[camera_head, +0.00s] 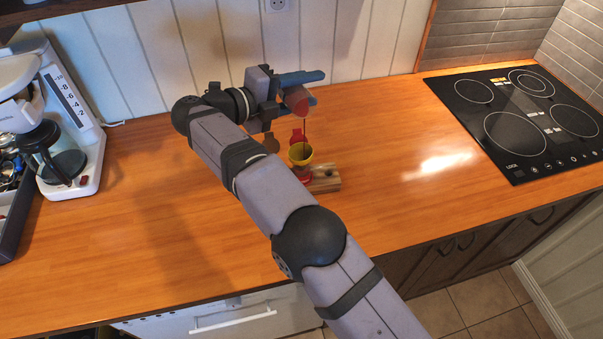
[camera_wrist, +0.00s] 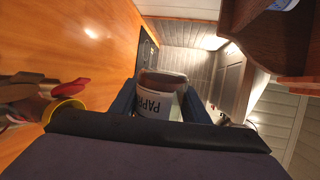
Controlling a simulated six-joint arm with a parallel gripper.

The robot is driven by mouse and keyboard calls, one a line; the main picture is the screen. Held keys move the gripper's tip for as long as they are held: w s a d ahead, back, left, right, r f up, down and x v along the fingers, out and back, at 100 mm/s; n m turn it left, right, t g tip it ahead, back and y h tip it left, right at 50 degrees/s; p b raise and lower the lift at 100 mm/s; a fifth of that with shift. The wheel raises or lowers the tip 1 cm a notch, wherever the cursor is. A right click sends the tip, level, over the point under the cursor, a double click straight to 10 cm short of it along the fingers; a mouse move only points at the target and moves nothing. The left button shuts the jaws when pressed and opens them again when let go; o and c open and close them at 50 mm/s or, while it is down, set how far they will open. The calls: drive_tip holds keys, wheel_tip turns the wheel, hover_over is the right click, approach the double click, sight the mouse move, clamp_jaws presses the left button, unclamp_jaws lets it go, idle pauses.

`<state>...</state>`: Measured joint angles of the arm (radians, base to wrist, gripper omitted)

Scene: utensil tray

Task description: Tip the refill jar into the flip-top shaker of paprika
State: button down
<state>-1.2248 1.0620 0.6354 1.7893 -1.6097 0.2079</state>
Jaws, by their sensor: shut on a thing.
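My gripper (camera_head: 307,90) has blue fingers shut on the refill jar (camera_head: 295,98). The jar is tipped, its reddish-brown open end facing the front in the head view. In the wrist view the jar (camera_wrist: 158,98) sits between the fingers, with a white label reading "PAP…" and reddish-brown contents. A thin dark line runs from the jar's mouth down to a yellow funnel (camera_head: 300,155). The funnel sits over the shaker (camera_head: 301,172), mostly hidden by it and my arm. A red flap (camera_head: 297,136) stands behind the funnel. Funnel (camera_wrist: 66,108) and flap (camera_wrist: 68,89) also show in the wrist view.
A wooden block (camera_head: 326,179) stands by the shaker. A brown round piece (camera_head: 271,143) shows left of the funnel. A coffee maker (camera_head: 62,140) is at the left, a black cooktop (camera_head: 520,125) at the right.

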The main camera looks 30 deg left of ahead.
drive_tip(key=shift+d+r+b, duration=0.1)
drive_tip(key=shift+r+b, duration=0.05)
drive_tip(key=shift+b, duration=0.7)
idle(0.4)
drive_tip(key=shift+r+p, duration=0.1)
drive_tip(key=shift+p, duration=0.35)
drive_tip(key=p, duration=0.4)
drive_tip(key=n+p, duration=0.1)
drive_tip(key=p, duration=0.3)
drive_tip(key=shift+w+a+f, duration=0.1)
drive_tip(key=shift+a+f, duration=0.1)
drive_tip(key=shift+f, duration=0.1)
drive_tip(key=shift+a+f+n+g+h+p, duration=0.1)
drive_tip(key=shift+f+n+g+h+p, duration=0.3)
drive_tip(key=shift+f+n+p, duration=0.75)
drive_tip(key=shift+r+m, duration=0.25)
drive_tip(key=shift+r, duration=0.05)
drive_tip(key=shift+r+p, duration=0.15)
drive_tip(key=shift+p, duration=0.15)
wheel_tip(320, 180, up, 4)
drive_tip(key=shift+f+p, duration=0.1)
drive_tip(key=shift+p, duration=1.1)
